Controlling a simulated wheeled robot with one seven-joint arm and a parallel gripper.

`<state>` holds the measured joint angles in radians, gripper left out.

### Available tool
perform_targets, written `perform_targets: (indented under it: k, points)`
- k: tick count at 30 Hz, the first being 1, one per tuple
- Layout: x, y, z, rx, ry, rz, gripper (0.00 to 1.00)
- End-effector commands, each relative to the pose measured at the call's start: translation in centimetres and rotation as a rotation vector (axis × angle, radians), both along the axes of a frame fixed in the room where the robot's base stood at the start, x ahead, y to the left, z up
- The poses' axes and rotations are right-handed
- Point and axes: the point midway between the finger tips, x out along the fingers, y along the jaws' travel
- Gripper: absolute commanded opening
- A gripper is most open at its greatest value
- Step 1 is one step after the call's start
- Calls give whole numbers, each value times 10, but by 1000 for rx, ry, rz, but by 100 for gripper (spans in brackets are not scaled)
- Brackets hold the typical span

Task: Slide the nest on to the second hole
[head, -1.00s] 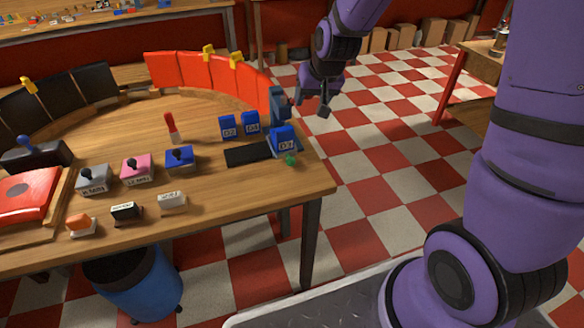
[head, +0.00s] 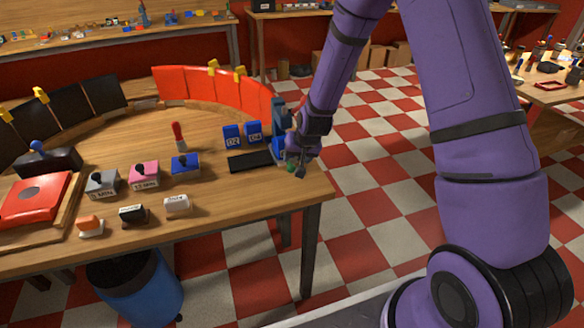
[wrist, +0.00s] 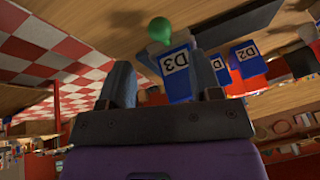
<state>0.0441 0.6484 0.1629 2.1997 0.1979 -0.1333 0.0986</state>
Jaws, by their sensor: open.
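A blue block marked D3 (wrist: 176,66) shows in the wrist view, with a green ball knob (wrist: 159,30) beside its labelled face. I take this block to be the nest. In the head view its blue body is mostly hidden behind my gripper, at the right end of a black strip (head: 250,161). The green knob (head: 291,167) shows there beside my fingers. My gripper (head: 298,168) is open, low over the table's right end. In the wrist view my fingers (wrist: 165,85) stand apart, with the block seen between and beyond them. I cannot tell whether they touch it. No holes can be made out.
Two upright blue blocks (head: 243,134) stand behind the strip. A blue upright device (head: 279,116) stands close by my wrist. A curved row of red panels (head: 215,88) lies behind. Several stamps and joystick boxes (head: 144,176) fill the table's left.

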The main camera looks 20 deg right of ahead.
Motion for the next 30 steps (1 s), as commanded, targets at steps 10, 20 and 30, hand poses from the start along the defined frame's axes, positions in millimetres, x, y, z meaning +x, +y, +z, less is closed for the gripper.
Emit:
perform_targets:
  k: [10,20,30]
  points:
    - [21,5,-48,0,3,1,58]
    - [30,7,-67,0,1,1,58]
    - [30,7,-67,0,0,1,42]
